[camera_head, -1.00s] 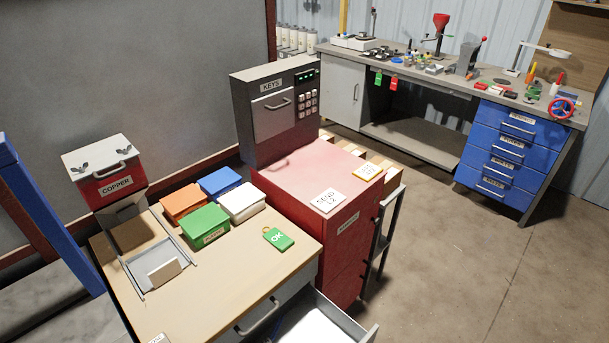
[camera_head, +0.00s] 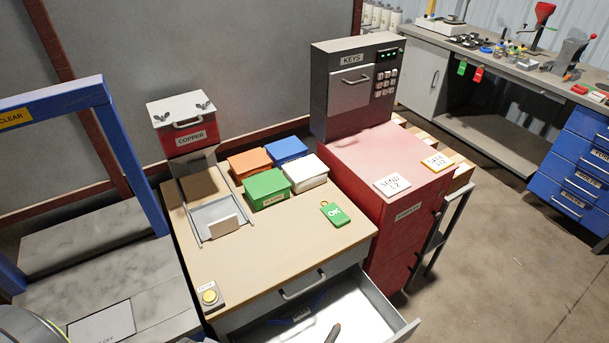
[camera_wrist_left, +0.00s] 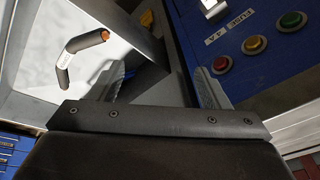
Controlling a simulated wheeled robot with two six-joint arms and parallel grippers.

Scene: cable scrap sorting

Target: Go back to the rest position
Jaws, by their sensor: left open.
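My left gripper (camera_wrist_left: 160,88) shows in the left wrist view, with its two fingers apart and nothing between them. A short dark bent cable piece (camera_wrist_left: 68,62) with a copper-coloured end lies or hangs over a white surface to the left of the fingers. I cannot tell how far it is from them. The left gripper does not show in the head view. My right gripper is in neither view.
An open drawer (camera_head: 352,303) juts from the wooden table (camera_head: 290,240). A red cabinet (camera_head: 395,230) stands right of it, and a blue frame (camera_head: 142,150) left. A blue panel (camera_wrist_left: 250,50) with coloured buttons is near the left gripper. Floor at right is clear.

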